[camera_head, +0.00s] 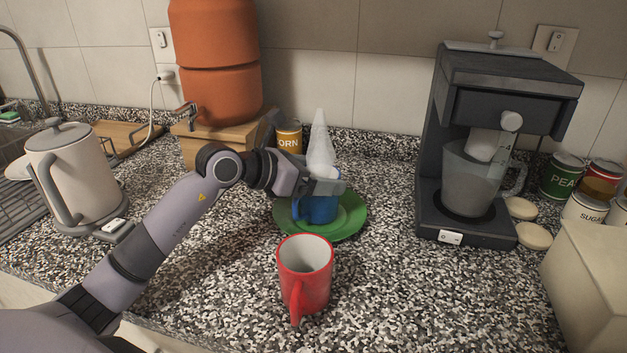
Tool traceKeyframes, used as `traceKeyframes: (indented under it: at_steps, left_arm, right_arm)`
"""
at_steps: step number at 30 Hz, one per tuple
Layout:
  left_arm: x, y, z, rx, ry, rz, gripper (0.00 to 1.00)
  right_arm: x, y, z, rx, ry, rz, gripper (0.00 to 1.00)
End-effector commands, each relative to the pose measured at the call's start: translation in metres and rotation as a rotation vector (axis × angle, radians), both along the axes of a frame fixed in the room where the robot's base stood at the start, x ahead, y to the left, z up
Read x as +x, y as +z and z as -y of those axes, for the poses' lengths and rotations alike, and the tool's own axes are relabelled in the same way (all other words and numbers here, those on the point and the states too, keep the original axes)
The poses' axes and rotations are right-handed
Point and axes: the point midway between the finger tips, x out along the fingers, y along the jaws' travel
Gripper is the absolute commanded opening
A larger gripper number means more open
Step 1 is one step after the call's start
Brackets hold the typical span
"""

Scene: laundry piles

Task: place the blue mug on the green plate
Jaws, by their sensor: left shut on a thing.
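The blue mug (319,209) is upright over the green plate (348,215) on the counter. Its upper part is partly hidden by my left gripper (322,186), which is shut on it from the left and above. The mug overlaps the plate in the picture; I cannot tell whether its base touches the plate. My right gripper is not in view.
A red mug (305,272) stands in front of the plate. A white cone-shaped thing (320,142) and a corn can (289,138) are behind it. The coffee maker (463,225) stands right, a kettle (84,178) left.

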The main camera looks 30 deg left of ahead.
Motion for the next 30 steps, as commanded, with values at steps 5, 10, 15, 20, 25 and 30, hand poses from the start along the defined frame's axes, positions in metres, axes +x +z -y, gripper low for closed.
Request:
traceKeyframes:
  at_steps: [5,10,15,20,25,30]
  left_arm:
    - [0.000,0.002,0.001,-0.002,0.000,0.007,0.37]
    - [0.000,-0.001,0.001,-0.001,0.000,0.006,0.37]
    - [0.000,-0.004,0.001,0.000,0.000,0.001,1.00]
    - [0.000,-0.003,0.001,0.000,0.000,0.001,1.00]
    - [-0.005,0.001,-0.003,0.002,0.001,0.001,1.00]
    - [-0.030,0.011,-0.018,0.007,0.001,0.002,1.00]
  right_arm:
    - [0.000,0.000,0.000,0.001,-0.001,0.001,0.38]
    - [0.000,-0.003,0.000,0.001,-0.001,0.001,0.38]
    - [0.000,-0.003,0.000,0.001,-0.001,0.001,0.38]
    - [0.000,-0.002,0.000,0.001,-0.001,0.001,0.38]
    - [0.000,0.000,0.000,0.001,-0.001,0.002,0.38]
    - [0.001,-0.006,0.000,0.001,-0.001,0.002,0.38]
